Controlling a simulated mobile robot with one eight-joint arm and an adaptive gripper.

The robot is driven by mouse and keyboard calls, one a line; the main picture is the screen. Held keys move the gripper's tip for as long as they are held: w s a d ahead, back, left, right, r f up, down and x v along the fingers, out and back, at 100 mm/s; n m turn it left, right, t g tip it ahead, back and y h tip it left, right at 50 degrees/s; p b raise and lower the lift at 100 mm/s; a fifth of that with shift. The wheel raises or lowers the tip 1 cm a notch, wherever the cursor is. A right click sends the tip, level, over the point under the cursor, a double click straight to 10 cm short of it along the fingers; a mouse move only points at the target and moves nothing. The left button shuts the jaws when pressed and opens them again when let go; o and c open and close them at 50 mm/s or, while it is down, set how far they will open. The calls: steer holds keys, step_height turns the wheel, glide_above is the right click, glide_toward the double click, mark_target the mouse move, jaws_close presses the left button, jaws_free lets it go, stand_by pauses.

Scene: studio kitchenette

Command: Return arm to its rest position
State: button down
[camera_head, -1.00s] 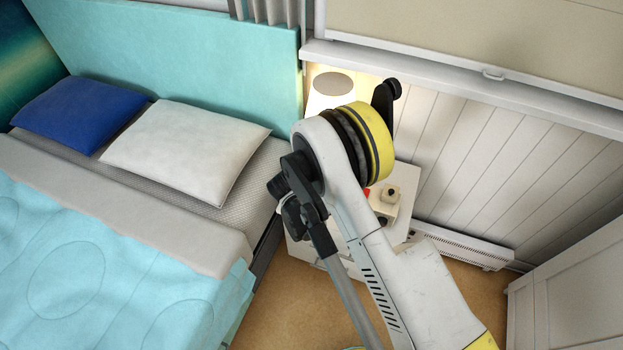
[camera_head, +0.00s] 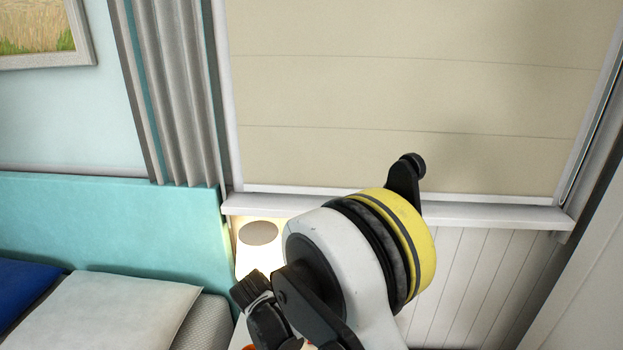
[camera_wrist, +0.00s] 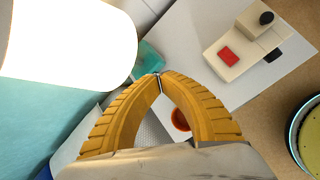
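My arm's white link with its yellow-and-black joint (camera_head: 385,245) fills the lower middle of the head view, in front of the window sill and the bedside lamp. I cannot make out the fingertips in the head view. In the wrist view my gripper (camera_wrist: 160,78) shows two curved yellow fingers whose tips meet, with nothing seen held between them. The fingers are above a white bedside table (camera_wrist: 185,45). An orange-red round thing (camera_wrist: 180,119) shows in the gap between the fingers, below them.
A lit lamp (camera_wrist: 65,40) is close to the left finger in the wrist view. A beige joystick (camera_wrist: 240,45) with a red button lies on the table. In the head view, a bed with a white pillow (camera_head: 105,310) is at left, and a window blind (camera_head: 410,90) is behind.

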steer(key=s+d+r+m, duration=0.4)
steer(key=d+r+m, duration=0.3)
steer(key=d+r, duration=0.3)
steer(key=s+d+r+m, duration=0.5)
steer(key=d+r+m, duration=0.2)
steer(key=d+r, duration=0.3)
steer(key=s+d+r+m, duration=0.1)
steer(key=s+d+m, duration=0.4)
steer(key=s+m, duration=0.2)
steer(key=s+d+r+m, duration=0.2)
steer(key=s+d+m, duration=0.3)
steer(key=s+m, duration=0.2)
steer(key=s, duration=0.2)
steer(key=shift+s+r, duration=0.15)
steer(key=shift+s, duration=0.2)
